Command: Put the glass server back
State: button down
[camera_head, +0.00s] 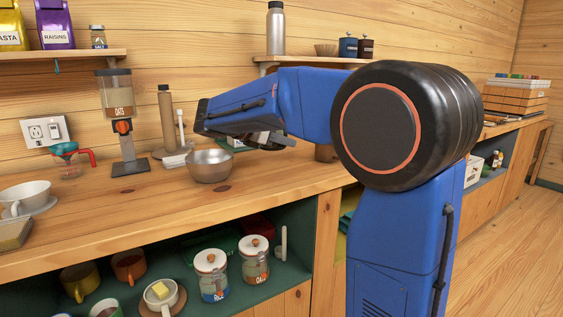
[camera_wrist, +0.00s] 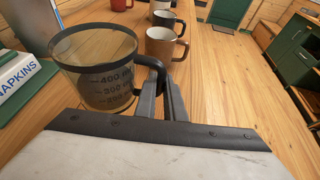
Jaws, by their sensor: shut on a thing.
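The glass server (camera_wrist: 98,75) is a clear jug with a dark rim, printed volume marks and a black handle at its right. It stands upright in the wrist view. My gripper (camera_wrist: 160,85) is shut on its black handle. I cannot tell whether the server's base touches the wooden surface beneath it. In the head view my blue arm hides the server and the fingertips.
A brown mug (camera_wrist: 160,43) and several other mugs stand just beyond the server. A napkins box (camera_wrist: 20,80) is at its left. In the head view, a metal bowl (camera_head: 210,168) and an oats dispenser (camera_head: 117,95) stand on the wooden counter (camera_head: 130,215).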

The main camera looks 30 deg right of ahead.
jog(key=shift+f, duration=2.85)
jog(key=shift+f, duration=0.2)
jog(key=c, duration=1.8)
grip_release()
jog(key=shift+c, duration=0.2)
jog(key=shift+r, duration=0.1)
jog(key=shift+a+r, duration=0.15)
jog(key=v, duration=1.1)
jog(key=shift+s+a, duration=0.1)
jog(key=shift+a, duration=0.2)
